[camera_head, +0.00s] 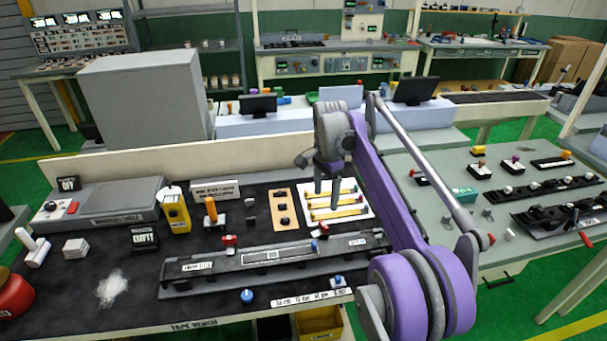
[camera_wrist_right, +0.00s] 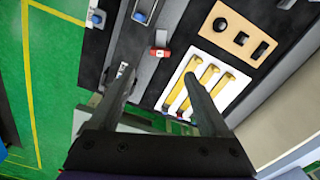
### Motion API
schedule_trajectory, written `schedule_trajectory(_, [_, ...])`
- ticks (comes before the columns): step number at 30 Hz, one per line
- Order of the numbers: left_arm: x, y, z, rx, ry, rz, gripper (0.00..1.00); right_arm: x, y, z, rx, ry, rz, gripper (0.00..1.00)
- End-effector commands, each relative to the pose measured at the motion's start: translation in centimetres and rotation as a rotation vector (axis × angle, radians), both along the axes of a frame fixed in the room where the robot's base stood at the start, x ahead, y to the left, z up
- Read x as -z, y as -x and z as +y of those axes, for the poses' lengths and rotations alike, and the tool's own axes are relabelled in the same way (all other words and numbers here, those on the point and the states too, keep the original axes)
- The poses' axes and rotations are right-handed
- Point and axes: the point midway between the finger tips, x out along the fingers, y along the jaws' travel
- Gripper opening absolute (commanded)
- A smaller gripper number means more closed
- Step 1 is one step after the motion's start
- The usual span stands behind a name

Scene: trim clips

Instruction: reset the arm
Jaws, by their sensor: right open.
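My right arm (camera_head: 385,185), purple and grey, reaches up from the lower right of the head view and bends down over the black bench. My right gripper (camera_head: 327,185) hangs above the white tray (camera_head: 365,213) with yellow strips (camera_head: 338,213). In the right wrist view the gripper (camera_wrist_right: 158,76) is open, its two dark fingers apart with nothing held between them. The yellow strips (camera_wrist_right: 208,78) on the white tray (camera_wrist_right: 238,88) lie below and beyond the right-hand finger. My left gripper is not in view.
A long grey rail (camera_head: 225,265) lies along the front of the bench. A tan board with dark holes (camera_head: 284,209), a yellow device (camera_head: 175,212) and small clips stand nearby. A second bench (camera_head: 450,170) with black fixtures is at right. The air above the bench's left side is clear.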

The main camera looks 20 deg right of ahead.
Motion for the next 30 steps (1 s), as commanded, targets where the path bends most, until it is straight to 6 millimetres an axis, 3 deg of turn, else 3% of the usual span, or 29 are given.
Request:
schedule_trajectory(6, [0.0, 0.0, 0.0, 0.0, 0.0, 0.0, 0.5, -0.1, 0.3, 0.4, -0.02, 0.001, -0.006, 0.8])
schedule_trajectory(11, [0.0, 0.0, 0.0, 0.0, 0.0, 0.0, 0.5, -0.6, 2.5, 2.6, -0.168, 0.017, -0.052, 0.8])
schedule_trajectory(20, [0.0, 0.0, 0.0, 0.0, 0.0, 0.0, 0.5, 1.1, 11.5, 8.8, -0.661, 0.103, -0.201, 0.8])
schedule_trajectory(30, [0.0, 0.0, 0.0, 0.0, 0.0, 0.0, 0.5, 8.2, 23.3, 13.7, -1.197, 0.262, -0.345, 0.8])
